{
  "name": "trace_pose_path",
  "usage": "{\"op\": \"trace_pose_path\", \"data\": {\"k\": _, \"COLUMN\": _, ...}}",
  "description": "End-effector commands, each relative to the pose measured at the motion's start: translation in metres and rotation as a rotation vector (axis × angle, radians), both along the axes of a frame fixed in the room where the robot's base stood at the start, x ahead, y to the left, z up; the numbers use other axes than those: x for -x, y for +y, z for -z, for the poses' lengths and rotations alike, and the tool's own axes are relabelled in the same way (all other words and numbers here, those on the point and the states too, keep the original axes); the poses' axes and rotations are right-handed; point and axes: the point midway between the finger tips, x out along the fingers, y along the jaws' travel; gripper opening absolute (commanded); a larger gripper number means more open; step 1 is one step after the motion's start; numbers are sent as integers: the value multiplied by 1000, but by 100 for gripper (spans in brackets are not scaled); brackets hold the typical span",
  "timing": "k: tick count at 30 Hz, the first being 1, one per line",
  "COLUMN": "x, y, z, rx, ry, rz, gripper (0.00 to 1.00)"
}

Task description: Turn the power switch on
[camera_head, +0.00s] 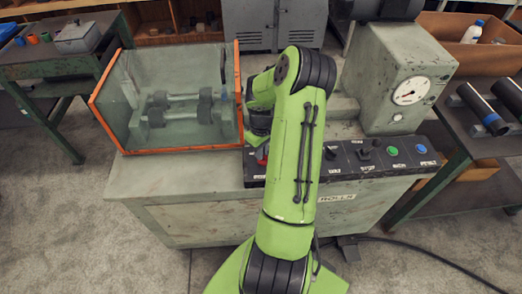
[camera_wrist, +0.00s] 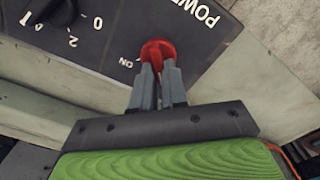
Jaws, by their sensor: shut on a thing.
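The power switch (camera_wrist: 158,50) is a red knob on a dark control panel, seen in the wrist view beside the labels "POWER" and "ON". My gripper (camera_wrist: 159,70) is shut on the red knob, with its two grey fingers on either side of it. In the head view, a small red part of the switch (camera_head: 262,154) shows at the left end of the panel (camera_head: 345,158). The knob's exact setting is hard to tell.
A glass guard box with orange edges (camera_head: 240,95) stands left of my arm on the machine. Other knobs, a green button (camera_head: 392,151) and a blue button (camera_head: 421,149) sit along the panel. A housing with a dial gauge (camera_head: 411,90) rises behind.

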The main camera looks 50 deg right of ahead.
Motion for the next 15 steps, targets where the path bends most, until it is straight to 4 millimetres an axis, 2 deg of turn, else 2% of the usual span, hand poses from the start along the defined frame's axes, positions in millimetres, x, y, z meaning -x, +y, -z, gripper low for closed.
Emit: {"op": "trace_pose_path", "data": {"k": 15, "x": 1, "y": -4, "z": 0, "rx": 3, "ry": 0, "rz": 438, "gripper": 0}}
